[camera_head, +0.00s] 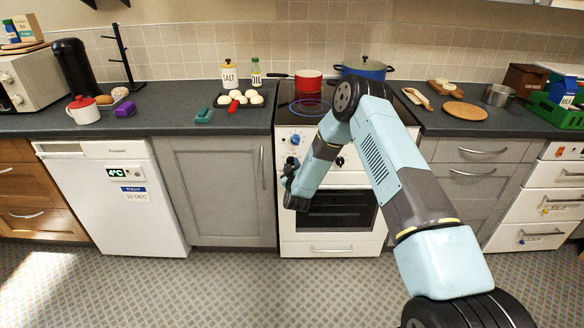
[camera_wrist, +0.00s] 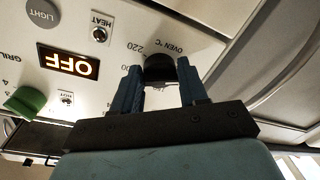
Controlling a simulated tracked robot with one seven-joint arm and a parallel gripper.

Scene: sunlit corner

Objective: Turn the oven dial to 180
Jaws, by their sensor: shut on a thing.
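The white oven (camera_head: 330,246) stands in the counter row in the head view, its front partly hidden by my arm. In the wrist view the black oven dial (camera_wrist: 160,66) sits beside the print "OVEN °C" and a "220" mark. My gripper (camera_wrist: 159,82) has one blue finger on each side of the dial and is shut on it. The dial's pointer and the 180 mark cannot be made out; my fingers cover part of the scale. An orange display (camera_wrist: 68,62) on the panel reads OFF. In the head view my gripper (camera_head: 290,172) is at the oven's left front.
A green knob (camera_wrist: 26,102) and small HEAT (camera_wrist: 100,34) and HOT lamps lie on the panel near the dial. A red pan (camera_head: 308,82) and a blue pot (camera_head: 364,70) stand on the hob. The floor before the cabinets is clear.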

